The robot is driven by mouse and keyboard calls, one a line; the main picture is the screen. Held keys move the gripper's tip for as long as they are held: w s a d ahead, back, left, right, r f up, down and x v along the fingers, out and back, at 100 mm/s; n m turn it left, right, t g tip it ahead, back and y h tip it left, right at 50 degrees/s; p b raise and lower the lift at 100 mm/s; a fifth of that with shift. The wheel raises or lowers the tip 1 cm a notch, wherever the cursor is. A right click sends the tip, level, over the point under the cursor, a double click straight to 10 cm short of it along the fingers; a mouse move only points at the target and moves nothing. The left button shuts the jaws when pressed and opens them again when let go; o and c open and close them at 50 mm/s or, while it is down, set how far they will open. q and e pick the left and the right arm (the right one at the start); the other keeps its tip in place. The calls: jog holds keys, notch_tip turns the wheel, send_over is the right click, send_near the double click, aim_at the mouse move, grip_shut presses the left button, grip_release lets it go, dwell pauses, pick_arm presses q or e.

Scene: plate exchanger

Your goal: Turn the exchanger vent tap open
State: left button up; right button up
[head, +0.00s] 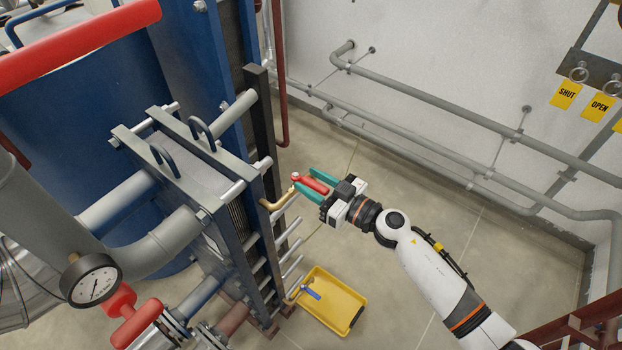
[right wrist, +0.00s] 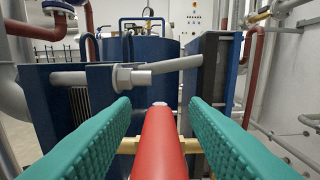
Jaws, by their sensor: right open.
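The vent tap's red lever handle (head: 314,186) sits at the end of a brass pipe (head: 272,205) on the side of the plate exchanger (head: 185,160). My right gripper (head: 305,179) is open, with its teal fingers on either side of the handle. In the right wrist view the red handle (right wrist: 163,145) runs lengthwise between the two fingers, with a visible gap on each side. The brass fitting (right wrist: 128,146) shows behind it, partly hidden by the fingers. My left gripper is not in view.
Grey pipes (head: 440,98) run along the wall. Yellow SHUT (head: 566,94) and OPEN (head: 598,106) tags hang at the upper right. A pressure gauge (head: 91,280) stands at lower left.

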jog(key=shift+w+a, duration=0.2)
jog(key=shift+a, duration=0.1)
jog(key=shift+c, duration=0.5)
grip_shut()
